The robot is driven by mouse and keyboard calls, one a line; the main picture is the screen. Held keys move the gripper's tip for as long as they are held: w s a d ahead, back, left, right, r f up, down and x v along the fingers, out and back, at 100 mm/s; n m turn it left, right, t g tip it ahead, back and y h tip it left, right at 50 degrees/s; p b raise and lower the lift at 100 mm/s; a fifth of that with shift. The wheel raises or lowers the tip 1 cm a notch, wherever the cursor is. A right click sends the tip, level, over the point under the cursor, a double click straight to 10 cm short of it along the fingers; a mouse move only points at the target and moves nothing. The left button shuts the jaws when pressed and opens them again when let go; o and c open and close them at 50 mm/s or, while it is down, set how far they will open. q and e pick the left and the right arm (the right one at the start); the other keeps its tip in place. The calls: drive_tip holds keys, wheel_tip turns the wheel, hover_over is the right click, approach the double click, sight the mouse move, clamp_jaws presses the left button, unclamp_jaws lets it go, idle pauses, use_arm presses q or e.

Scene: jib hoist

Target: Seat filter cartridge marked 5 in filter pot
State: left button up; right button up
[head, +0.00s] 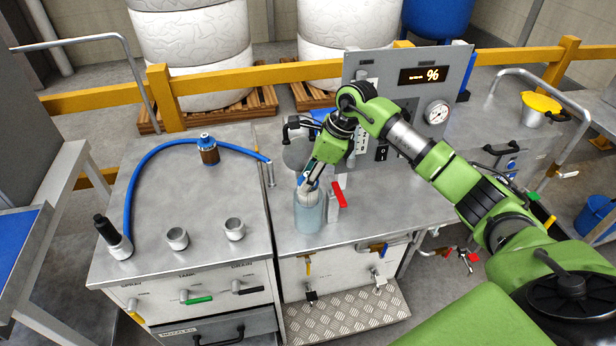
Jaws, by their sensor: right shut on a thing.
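The filter pot (309,219) is a pale blue, see-through cylinder standing on the front of the right-hand steel bench. A whitish filter cartridge (308,197) shows at its mouth, partly inside the pot. My right gripper (308,183) comes down from above, tilted, and is shut on the top of the cartridge. The fingers hide part of it, and no number can be read on it. How deep the cartridge sits in the pot cannot be told. My left gripper is not in view.
A red-handled valve (339,195) stands just right of the pot. A grey control panel (408,95) with gauge and display rises behind. The left bench (190,215) carries a blue hose (150,155), a brown bottle (208,150) and grey sockets (177,238); its middle is clear.

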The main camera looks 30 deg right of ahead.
drive_tip(key=shift+f+b, duration=1.3)
drive_tip(key=shift+f, duration=0.4)
drive_tip(key=o, duration=1.2)
drive_tip(key=v, duration=1.2)
